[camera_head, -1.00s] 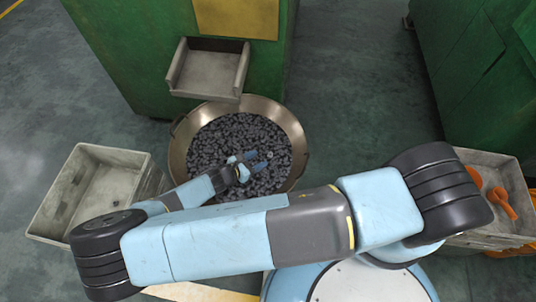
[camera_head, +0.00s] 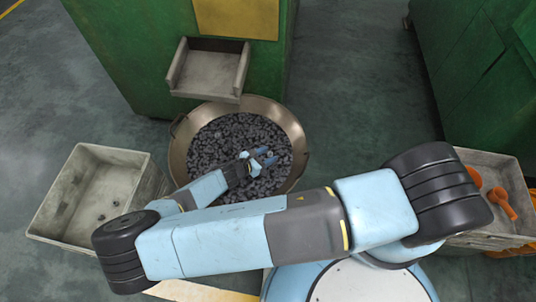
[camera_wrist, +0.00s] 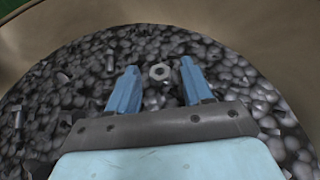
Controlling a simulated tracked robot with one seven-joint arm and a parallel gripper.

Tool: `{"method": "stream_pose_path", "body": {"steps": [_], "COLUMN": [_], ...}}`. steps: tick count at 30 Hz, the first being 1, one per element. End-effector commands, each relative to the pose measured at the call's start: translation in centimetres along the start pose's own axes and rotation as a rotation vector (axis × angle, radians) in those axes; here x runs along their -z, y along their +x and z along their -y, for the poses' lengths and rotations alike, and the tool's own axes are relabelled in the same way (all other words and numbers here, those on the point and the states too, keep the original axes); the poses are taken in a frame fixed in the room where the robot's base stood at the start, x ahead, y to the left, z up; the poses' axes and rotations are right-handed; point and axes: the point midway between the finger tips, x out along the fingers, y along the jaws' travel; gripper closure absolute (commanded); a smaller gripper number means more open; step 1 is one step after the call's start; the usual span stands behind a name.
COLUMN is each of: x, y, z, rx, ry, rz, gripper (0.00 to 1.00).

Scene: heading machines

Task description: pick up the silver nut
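The silver nut (camera_wrist: 159,72) lies on top of dark metal parts, seen in the wrist view just ahead of and between my two blue fingertips. It is lighter than the dark pieces around it. My gripper (camera_wrist: 155,88) is open, with one finger on each side of the nut's line and nothing held. In the head view my gripper (camera_head: 264,158) is low over the parts in the round metal pan (camera_head: 291,118). The height between the fingertips and the nut cannot be told. The nut is too small to make out surely in the head view.
The pan's raised rim surrounds the parts. A green machine (camera_head: 130,55) with a grey chute (camera_head: 208,72) stands behind it. A grey bin (camera_head: 60,190) with a few small pieces is at left. A grey crate (camera_head: 490,160) with orange objects (camera_head: 500,203) is at right.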

Motion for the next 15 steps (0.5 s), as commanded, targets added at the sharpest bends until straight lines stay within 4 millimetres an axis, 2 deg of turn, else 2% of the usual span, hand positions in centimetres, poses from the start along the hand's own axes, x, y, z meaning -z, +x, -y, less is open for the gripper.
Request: {"method": "stream_pose_path", "body": {"steps": [2, 11, 15], "x": [0.50, 0.68, 0.74], "y": [0.04, -0.03, -0.07], "z": [0.06, -0.01, -0.03], "rx": [-0.003, -0.005, -0.006], "ry": [-0.001, -0.002, -0.002], "rz": [-0.010, -0.014, -0.015], "gripper": [0.71, 0.99, 1.00]}}
